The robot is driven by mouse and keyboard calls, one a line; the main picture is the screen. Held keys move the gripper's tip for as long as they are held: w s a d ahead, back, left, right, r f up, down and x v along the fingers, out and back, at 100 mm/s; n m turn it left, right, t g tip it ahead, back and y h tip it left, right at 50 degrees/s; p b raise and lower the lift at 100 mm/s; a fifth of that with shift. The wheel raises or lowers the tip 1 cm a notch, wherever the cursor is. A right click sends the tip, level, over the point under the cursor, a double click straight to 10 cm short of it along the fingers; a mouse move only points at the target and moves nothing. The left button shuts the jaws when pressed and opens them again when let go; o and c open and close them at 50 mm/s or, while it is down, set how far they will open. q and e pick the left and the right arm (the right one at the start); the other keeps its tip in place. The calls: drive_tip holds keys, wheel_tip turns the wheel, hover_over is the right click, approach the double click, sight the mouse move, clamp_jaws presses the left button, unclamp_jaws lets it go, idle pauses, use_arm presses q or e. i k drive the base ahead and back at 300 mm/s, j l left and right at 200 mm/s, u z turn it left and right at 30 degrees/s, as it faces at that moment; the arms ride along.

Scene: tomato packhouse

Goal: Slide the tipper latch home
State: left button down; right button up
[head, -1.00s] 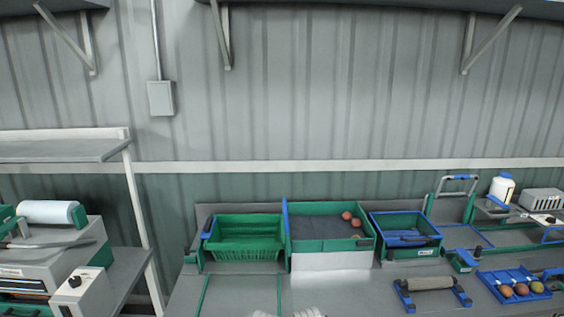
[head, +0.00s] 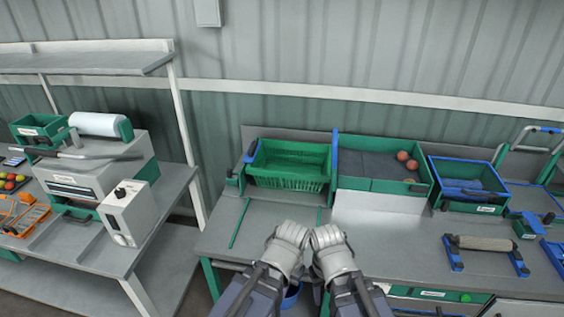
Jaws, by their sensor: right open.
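A green slatted basket (head: 290,165) sits at the left end of the bench, in what looks like the tipper. A blue lever with a dark end (head: 247,152) stands at its left side, and a small dark part (head: 234,178) is below that. I cannot tell which part is the latch. My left gripper (head: 291,234) and my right gripper (head: 327,236) are side by side in front of the basket, low in the head view, apart from it. The right one is open and empty. The left one's jaws are not clear from this angle.
Right of the basket are a green tray (head: 385,187) with red tomatoes (head: 407,160), a blue-rimmed bin (head: 468,185) and a roller (head: 482,243). The bench top (head: 390,245) is mostly clear in front. A second bench with a grey machine (head: 95,165) stands left, across a gap.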

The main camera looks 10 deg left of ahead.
sight(230, 174)
drive_tip(key=i+l+u, duration=0.2)
drive_tip(key=i, duration=0.3)
drive_tip(key=i+l+u, duration=0.2)
drive_tip(key=i, duration=0.25)
drive_tip(key=l, duration=0.1)
